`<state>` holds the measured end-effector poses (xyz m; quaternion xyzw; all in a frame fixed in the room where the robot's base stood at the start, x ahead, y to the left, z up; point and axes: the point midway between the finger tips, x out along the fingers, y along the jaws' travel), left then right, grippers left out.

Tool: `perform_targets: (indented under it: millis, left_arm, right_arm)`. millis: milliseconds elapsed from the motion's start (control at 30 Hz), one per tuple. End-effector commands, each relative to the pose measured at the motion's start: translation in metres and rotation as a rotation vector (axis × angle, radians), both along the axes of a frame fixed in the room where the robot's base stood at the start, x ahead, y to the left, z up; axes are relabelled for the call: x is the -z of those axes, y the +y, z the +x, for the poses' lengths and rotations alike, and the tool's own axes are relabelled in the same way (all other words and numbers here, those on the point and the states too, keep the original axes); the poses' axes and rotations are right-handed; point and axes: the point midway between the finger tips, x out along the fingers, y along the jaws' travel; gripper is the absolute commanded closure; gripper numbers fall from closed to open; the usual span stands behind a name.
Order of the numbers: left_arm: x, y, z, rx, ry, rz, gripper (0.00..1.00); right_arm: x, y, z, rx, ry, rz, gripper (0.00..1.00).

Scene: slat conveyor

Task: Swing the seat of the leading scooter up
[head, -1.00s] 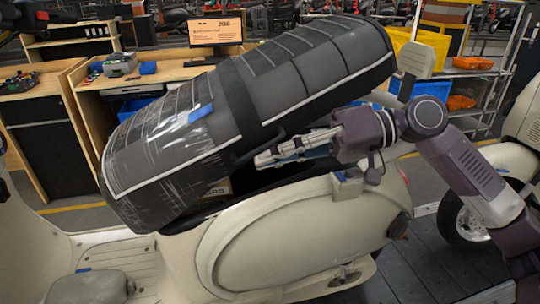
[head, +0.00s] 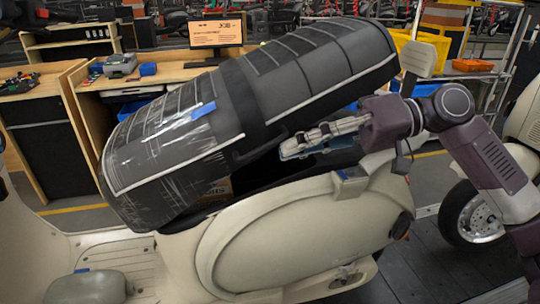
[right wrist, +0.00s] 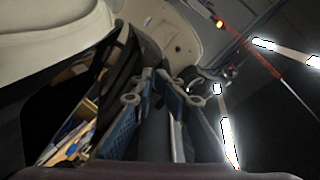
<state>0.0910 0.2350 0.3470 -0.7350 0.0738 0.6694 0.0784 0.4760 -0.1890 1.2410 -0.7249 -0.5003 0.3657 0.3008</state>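The cream leading scooter (head: 290,245) stands side-on in the head view. Its long dark grey seat (head: 300,75) is tilted steeply, right end high and left end low, with the dark opening under it exposed. A black strap (head: 262,148) and a blue tape piece (head: 204,109) are on the seat. My right gripper (head: 288,150) is just below the seat's lower edge, right of the strap, over the opening. In the right wrist view its fingers (right wrist: 160,85) point away beside dark and cream surfaces; whether they touch the seat cannot be told. My left gripper is out of view.
A second cream scooter (head: 523,125) stands at the right edge. Wooden workbenches (head: 85,85) with a monitor (head: 216,33) stand behind. A cream latch block with blue tape (head: 350,182) is on the body below my right wrist. Dark slat floor (head: 440,270) is clear at the lower right.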

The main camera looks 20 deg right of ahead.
Motion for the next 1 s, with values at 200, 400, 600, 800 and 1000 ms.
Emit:
perform_targets:
  millis: [200,400,600,800,1000]
  left_arm:
    - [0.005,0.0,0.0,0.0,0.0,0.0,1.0]
    - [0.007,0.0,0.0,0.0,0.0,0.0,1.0]
    - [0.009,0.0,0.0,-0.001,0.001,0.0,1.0]
    - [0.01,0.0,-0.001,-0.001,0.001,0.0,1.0]
    - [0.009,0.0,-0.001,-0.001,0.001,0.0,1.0]
  right_arm:
    - [-0.005,-0.015,-0.003,0.004,-0.003,0.002,0.85]
    - [-0.009,-0.028,-0.006,0.003,-0.002,0.002,0.85]
    - [-0.012,-0.039,-0.01,0.001,-0.002,0.001,0.85]
    - [-0.014,-0.043,-0.011,0.001,-0.001,0.0,0.85]
    - [-0.014,-0.043,-0.011,0.0,-0.001,0.001,0.85]
